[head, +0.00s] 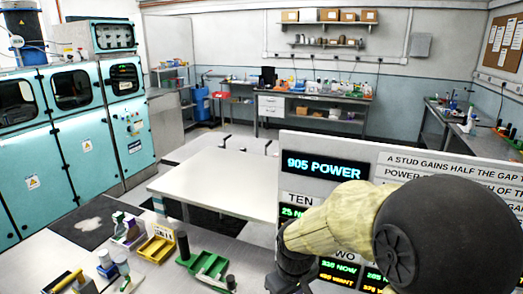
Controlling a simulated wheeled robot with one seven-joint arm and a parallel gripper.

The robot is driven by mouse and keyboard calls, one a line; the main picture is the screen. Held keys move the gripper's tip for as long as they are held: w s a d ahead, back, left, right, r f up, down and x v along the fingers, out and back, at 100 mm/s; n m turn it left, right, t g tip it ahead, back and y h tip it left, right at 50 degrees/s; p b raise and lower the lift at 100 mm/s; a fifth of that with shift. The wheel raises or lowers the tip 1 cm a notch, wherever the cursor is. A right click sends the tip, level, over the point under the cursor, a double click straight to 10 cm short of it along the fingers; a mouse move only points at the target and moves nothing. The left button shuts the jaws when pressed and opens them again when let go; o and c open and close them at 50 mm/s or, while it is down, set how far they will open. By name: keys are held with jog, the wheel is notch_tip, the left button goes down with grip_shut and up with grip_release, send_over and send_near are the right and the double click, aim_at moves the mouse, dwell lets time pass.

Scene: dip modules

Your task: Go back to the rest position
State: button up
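My arm comes in from the right edge of the head view. It shows a large black rounded joint, a pale yellow link and a dark joint at the link's lower left end. The arm covers part of a display panel (327,143) with lit text, including "905 POWER". My gripper's fingers do not show; the arm runs out of the bottom of the picture, so what they hold is hidden.
A light bench at lower left carries a yellow tray (157,249), a green tray (207,265), a dark cylinder (183,245) and small bottles (122,267). A bare white table (225,180) stands behind. Teal cabinets (90,140) line the left; a workbench (310,112) stands at the back.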

jog(key=s+d+f+m+t, duration=0.1)
jog(key=s+d+m, duration=0.5)
jog(key=s+d, duration=0.2)
jog(key=shift+d+f, duration=0.4)
jog(key=shift+d, duration=0.1)
dwell(0.4)
